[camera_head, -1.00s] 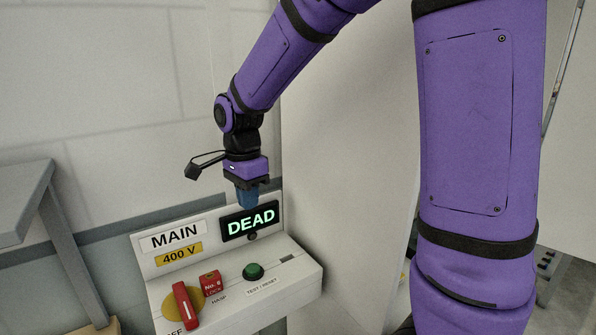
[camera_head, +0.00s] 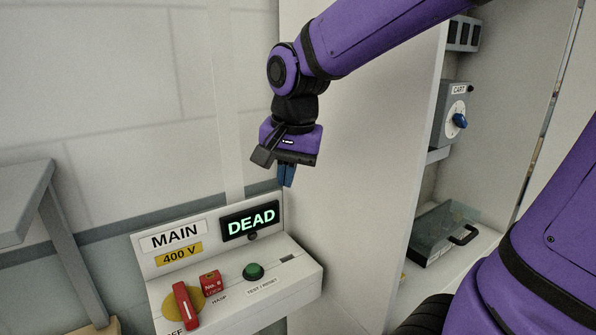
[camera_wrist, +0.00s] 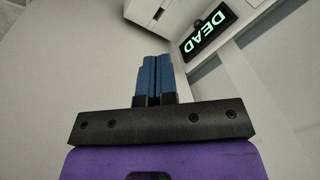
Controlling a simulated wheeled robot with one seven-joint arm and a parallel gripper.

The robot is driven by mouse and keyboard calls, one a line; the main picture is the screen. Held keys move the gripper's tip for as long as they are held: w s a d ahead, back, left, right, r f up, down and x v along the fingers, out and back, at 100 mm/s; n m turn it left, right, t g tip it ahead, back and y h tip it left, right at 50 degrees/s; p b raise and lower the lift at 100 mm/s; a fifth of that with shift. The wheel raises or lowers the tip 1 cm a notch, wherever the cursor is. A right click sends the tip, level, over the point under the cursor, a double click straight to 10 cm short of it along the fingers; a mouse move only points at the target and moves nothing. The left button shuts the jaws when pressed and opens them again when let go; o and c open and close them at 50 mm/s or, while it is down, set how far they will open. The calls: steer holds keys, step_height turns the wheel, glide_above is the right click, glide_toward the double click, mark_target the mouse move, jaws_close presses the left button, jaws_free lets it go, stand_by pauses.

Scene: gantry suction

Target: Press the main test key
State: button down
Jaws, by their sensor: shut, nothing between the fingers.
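The green test/reset key (camera_head: 253,271) sits on the sloped top of the white MAIN 400 V box (camera_head: 225,297) in the head view. Above it, a black display (camera_head: 250,221) reads DEAD in green letters; it also shows at the upper right of the wrist view (camera_wrist: 208,30). My gripper (camera_head: 286,176) has blue fingers, shut and empty. It hangs in the air above and to the right of the display, clear of the key. In the wrist view the shut fingers (camera_wrist: 157,75) point up toward the box.
A red-handled rotary switch (camera_head: 186,304) with a yellow plate and a red lock tag (camera_head: 210,283) sit left of the key. A pale panel (camera_head: 345,220) stands just right of the box. Behind it are a CART switch (camera_head: 457,118) and a dark case (camera_head: 445,232).

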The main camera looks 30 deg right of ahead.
steer(key=shift+s+d+r+n+t, duration=0.2)
steer(key=shift+s+r+n, duration=0.1)
steer(key=shift+s+n, duration=0.25)
steer(key=shift+s+d+r+n+t, duration=0.15)
steer(key=shift+s+r+n, duration=0.2)
steer(key=shift+s, duration=0.35)
stand_by(0.7)
steer(key=s+d+r+n+t, duration=0.1)
steer(key=s+n+t, duration=0.1)
steer(key=s+n, duration=0.5)
steer(key=shift+s+d+r, duration=0.3)
steer(key=shift+s+d, duration=0.1)
steer(key=shift+s, duration=0.7)
stand_by(1.6)
